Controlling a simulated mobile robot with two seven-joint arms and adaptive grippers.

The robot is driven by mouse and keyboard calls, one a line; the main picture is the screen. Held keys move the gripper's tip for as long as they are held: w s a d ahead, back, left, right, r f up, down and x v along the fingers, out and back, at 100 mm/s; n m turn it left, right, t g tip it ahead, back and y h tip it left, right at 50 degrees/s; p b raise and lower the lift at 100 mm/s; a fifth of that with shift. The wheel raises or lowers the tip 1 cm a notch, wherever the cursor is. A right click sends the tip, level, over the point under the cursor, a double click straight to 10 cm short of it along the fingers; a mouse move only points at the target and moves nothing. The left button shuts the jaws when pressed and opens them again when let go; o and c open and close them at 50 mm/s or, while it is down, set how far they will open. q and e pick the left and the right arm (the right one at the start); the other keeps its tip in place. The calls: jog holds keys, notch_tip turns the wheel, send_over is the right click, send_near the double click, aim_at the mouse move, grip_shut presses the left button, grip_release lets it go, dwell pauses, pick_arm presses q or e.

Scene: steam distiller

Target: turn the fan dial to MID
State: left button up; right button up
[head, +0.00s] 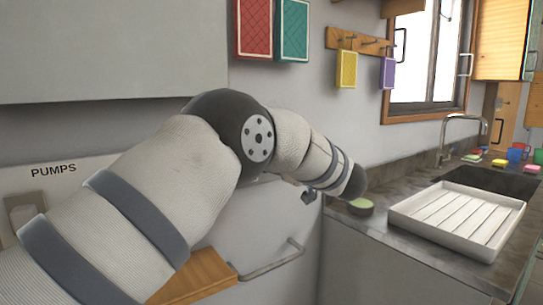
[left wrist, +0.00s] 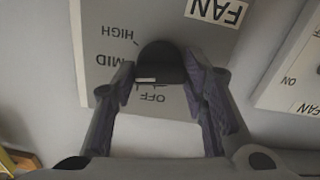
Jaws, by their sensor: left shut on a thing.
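The fan panel (left wrist: 205,40) shows upside down in the left wrist view, with a FAN label (left wrist: 216,10). Its black fan dial (left wrist: 163,62) stands between the words HIGH, MID and OFF. A pale mark (left wrist: 146,80) on the dial's lower edge lies close to the OFF word. MID (left wrist: 112,60) is to the dial's left. My left gripper (left wrist: 160,82) is shut on the dial, one dark finger on each side. In the head view, my left arm reaches across from the left and its fingers are mostly hidden. My right gripper is not in view.
Another panel (left wrist: 296,62) with an ON mark is at the right of the left wrist view. In the head view, a PUMPS panel (head: 60,170) is at the left. A white tray (head: 412,203) and a green-topped round item (head: 361,205) are on the counter at right.

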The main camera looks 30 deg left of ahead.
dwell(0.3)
pick_arm(q)
jog(key=o, duration=1.2)
jog(key=shift+c, duration=0.2)
jog(key=v, duration=1.2)
